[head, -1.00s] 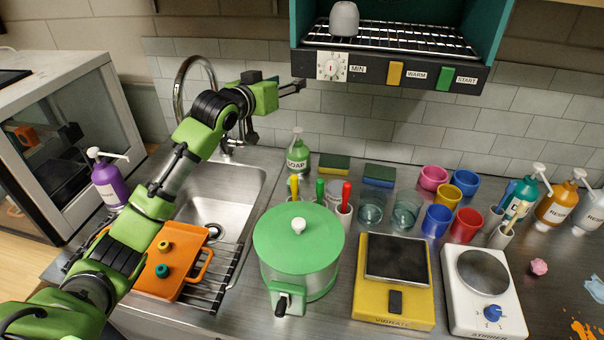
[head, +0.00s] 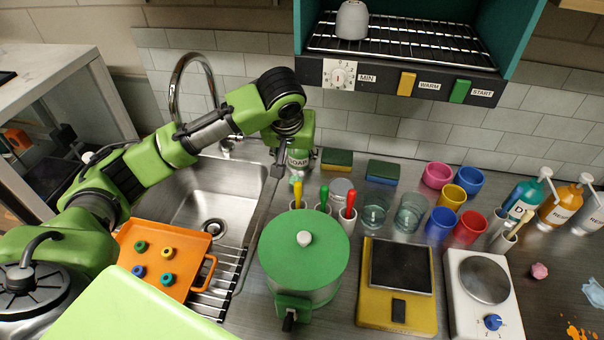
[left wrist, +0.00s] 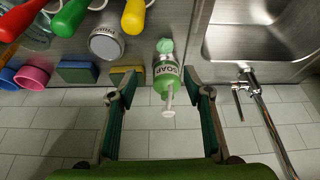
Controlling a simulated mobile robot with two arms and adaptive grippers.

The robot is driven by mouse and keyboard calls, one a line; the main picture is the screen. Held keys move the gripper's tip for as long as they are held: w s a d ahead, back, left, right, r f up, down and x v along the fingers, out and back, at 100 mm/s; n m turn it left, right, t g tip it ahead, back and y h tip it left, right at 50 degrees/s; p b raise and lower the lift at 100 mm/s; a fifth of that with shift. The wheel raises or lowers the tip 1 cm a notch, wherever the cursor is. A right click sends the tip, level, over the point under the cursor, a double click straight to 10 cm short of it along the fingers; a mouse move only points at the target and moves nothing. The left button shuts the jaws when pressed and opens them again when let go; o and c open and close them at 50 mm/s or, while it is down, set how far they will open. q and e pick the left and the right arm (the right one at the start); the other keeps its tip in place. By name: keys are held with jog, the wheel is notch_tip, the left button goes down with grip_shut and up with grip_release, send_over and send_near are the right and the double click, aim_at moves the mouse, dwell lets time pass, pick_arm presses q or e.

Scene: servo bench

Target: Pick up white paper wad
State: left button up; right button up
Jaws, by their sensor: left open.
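I cannot make out a white paper wad in either view. A crumpled pink wad (head: 539,270) lies on the counter at the far right. My left gripper (left wrist: 160,95) is open and empty. It points down at the back of the counter, beside the sink. The green soap bottle (left wrist: 166,78) with its pump stands between its fingers in the left wrist view, apart from both. The bottle is mostly hidden by the gripper in the head view (head: 298,161). A small pale green lump (left wrist: 165,46) shows by the bottle. My right gripper is out of view.
A green-lidded pot (head: 304,250), a yellow scale (head: 397,312) and a white stirrer (head: 484,318) stand along the front. Several cups, two sponges and pump bottles stand behind. An orange tray (head: 172,250) lies by the sink (head: 207,195). A pale blue cloth (head: 593,292) lies far right.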

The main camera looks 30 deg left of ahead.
pick_arm(q)
jog(key=p, duration=0.1)
send_over(295, 177)
jog(key=s+d, duration=0.2)
jog(key=s, duration=0.1)
jog(key=f, duration=0.6)
jog(key=shift+w+a+f, duration=0.15)
jog(key=shift+a+f, duration=0.05)
jog(key=shift+f, duration=0.15)
jog(key=shift+w+f, duration=0.15)
jog(key=shift+f, duration=0.15)
jog(key=shift+w+a+f+p, duration=0.25)
jog(key=shift+f+p, duration=0.25)
jog(key=shift+p, duration=0.15)
jog(key=p+x, duration=0.1)
jog(key=x, duration=0.2)
jog(key=shift+a+f, duration=0.15)
jog(key=shift+a, duration=0.1)
jog(key=shift+w+f, duration=0.25)
jog(key=shift+f, duration=0.15)
jog(key=c, duration=0.8)
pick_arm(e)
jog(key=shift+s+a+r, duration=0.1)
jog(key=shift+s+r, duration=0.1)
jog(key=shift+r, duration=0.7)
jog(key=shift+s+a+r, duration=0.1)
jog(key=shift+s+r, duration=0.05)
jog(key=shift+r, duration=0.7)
